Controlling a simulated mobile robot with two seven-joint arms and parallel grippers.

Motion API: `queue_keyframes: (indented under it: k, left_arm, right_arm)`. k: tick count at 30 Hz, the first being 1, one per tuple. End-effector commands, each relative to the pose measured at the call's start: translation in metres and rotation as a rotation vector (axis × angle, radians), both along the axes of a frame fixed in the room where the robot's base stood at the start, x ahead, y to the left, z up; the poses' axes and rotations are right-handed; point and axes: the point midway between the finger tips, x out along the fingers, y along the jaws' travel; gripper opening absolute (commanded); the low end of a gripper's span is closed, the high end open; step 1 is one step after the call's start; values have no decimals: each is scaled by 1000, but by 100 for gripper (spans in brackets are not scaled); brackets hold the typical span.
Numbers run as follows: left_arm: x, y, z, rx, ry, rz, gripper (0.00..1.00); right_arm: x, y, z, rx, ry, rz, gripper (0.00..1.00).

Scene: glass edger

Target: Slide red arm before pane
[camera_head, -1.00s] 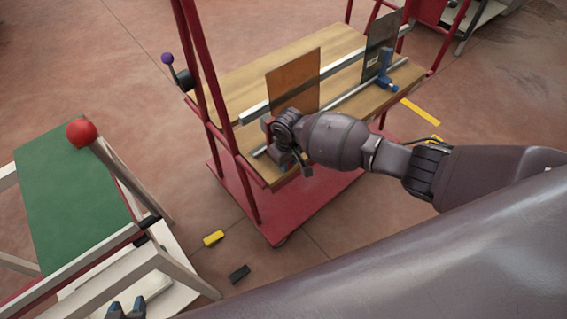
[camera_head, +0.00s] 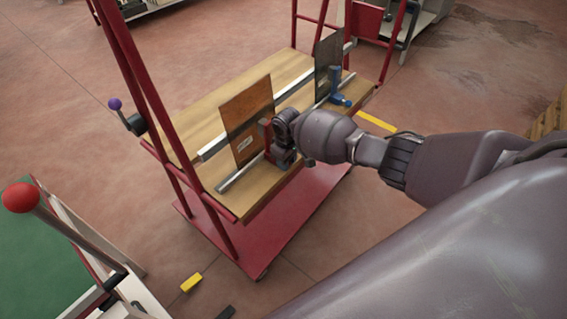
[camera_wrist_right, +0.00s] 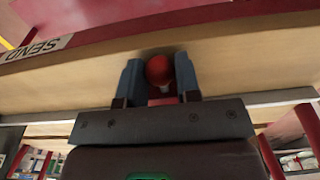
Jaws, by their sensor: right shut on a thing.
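The red arm (camera_head: 267,136) stands on the silver front rail (camera_head: 236,176) of the wooden cart top. It is in front of the right part of the brown pane (camera_head: 243,106), near its right edge. My right gripper (camera_head: 284,146) is at the red arm, its fingers mostly hidden in the head view. In the right wrist view my right gripper (camera_wrist_right: 160,78) has its blue fingers either side of a round red knob (camera_wrist_right: 159,69) and is shut on it. The brown pane stands upright at the silver back bar. My left gripper is out of view.
A dark pane (camera_head: 328,62) and a blue arm (camera_head: 338,90) are farther right on the cart. Red posts (camera_head: 150,90) rise at its left. A stand with a red ball (camera_head: 19,197) is at lower left. A yellow block (camera_head: 191,283) lies on the floor.

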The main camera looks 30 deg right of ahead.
Motion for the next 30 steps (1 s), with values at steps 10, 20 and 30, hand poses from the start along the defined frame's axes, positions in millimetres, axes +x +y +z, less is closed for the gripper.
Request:
queue_keyframes:
  k: [10, 20, 30]
  left_arm:
    - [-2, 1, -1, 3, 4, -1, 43]
    - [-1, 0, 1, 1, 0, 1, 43]
    - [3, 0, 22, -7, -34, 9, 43]
  right_arm:
    - [-1, 0, 0, 0, 1, 0, 57]
    - [0, 0, 3, 0, -1, 0, 57]
    - [1, 0, 59, 1, -7, 1, 57]
